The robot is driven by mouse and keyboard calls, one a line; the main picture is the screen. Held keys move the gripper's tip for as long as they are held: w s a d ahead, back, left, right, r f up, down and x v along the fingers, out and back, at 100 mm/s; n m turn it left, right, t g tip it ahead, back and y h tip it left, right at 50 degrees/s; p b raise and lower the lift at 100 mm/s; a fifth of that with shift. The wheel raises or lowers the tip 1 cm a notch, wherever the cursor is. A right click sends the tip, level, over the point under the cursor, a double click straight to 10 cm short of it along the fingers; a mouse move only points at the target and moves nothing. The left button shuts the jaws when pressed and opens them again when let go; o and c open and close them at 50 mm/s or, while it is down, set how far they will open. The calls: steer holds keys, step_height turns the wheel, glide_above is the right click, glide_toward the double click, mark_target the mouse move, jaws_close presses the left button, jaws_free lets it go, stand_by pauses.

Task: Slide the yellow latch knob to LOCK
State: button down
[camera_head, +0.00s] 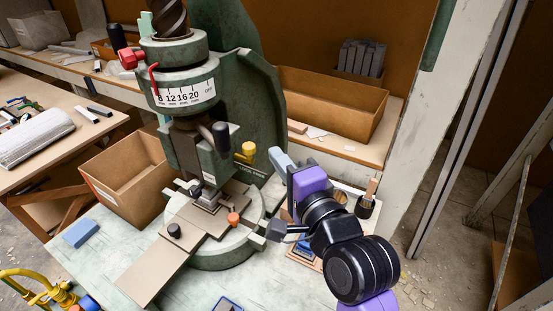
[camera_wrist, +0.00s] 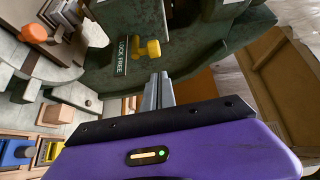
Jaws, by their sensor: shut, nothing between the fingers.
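The yellow latch knob (camera_head: 246,150) sits on the side of the green fly press (camera_head: 262,100), above a small plate lettered LOCK and FREE. In the wrist view the yellow knob (camera_wrist: 150,48) is at the upper middle, with the LOCK FREE plate (camera_wrist: 122,56) just left of it. My gripper (camera_head: 276,156) is to the right of the knob in the head view, its fingers pointing toward the press. In the wrist view the fingers (camera_wrist: 158,88) are together and empty, just below the knob, with a small gap seeming to separate them.
An orange knob (camera_head: 233,218) and a black knob (camera_head: 174,230) stand on the press bed. An open cardboard box (camera_head: 125,185) is left of the press; a long cardboard bin (camera_head: 335,105) is on the shelf behind. A blue block (camera_head: 81,233) lies on the table.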

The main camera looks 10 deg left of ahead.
steer(key=b+v, duration=0.1)
steer(key=v, duration=0.9)
steer(key=shift+d, duration=0.45)
